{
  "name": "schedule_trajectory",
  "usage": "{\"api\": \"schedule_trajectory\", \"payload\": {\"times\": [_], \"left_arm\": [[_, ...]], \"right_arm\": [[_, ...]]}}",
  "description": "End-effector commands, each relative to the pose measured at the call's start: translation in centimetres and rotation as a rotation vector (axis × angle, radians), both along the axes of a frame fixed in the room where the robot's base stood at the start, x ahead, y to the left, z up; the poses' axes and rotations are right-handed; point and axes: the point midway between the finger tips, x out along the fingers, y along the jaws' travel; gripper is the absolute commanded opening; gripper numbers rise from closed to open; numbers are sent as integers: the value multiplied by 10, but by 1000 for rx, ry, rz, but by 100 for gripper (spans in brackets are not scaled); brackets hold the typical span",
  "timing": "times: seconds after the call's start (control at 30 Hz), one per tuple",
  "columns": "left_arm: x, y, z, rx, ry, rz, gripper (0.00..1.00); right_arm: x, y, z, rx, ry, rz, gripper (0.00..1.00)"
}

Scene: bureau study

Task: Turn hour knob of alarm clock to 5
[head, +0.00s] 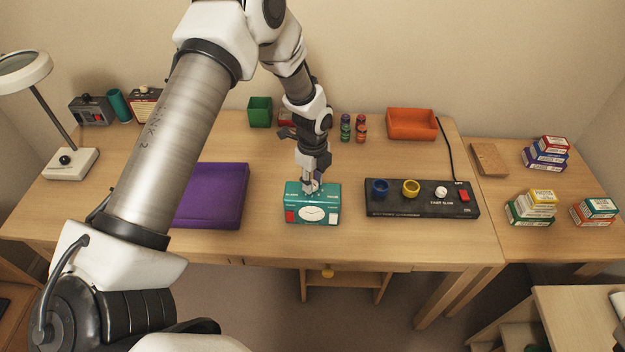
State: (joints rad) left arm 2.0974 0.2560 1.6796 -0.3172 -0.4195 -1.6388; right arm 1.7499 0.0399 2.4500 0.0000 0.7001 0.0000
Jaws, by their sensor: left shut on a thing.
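The teal alarm clock (313,217) lies on the desk in the middle of the head view, with a pale oval face and a red button at its lower left. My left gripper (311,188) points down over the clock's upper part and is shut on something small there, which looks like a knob. The fingers hide most of that knob, so its pointer and setting cannot be read. The marks on the clock are too small to read. My right gripper is not in view.
A black panel (421,211) with a blue ring, yellow ring, white knob and red switch is right of the clock. A purple tray (232,222) is to the left. An orange bin (412,137), a green bin (260,119) and several small jars stand behind.

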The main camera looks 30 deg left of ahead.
Motion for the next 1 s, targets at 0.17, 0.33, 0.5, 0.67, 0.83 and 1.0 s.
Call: {"api": "schedule_trajectory", "payload": {"times": [0.17, 0.33, 0.5, 0.67, 0.83, 1.0], "left_arm": [[-2, 0, -2, 0, 5, 18, 0], [-2, 0, -2, 0, 6, 76, 0], [-3, -1, -3, 0, 8, 181, 0], [-3, -1, -3, -1, 9, 308, 0], [-3, -1, -3, 0, 10, 446, 0], [-4, -1, -3, 0, 10, 566, 0]], "right_arm": [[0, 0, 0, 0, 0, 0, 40], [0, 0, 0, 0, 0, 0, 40], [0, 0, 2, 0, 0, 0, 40], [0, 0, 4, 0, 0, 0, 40], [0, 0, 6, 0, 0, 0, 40], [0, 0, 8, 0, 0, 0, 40]]}}
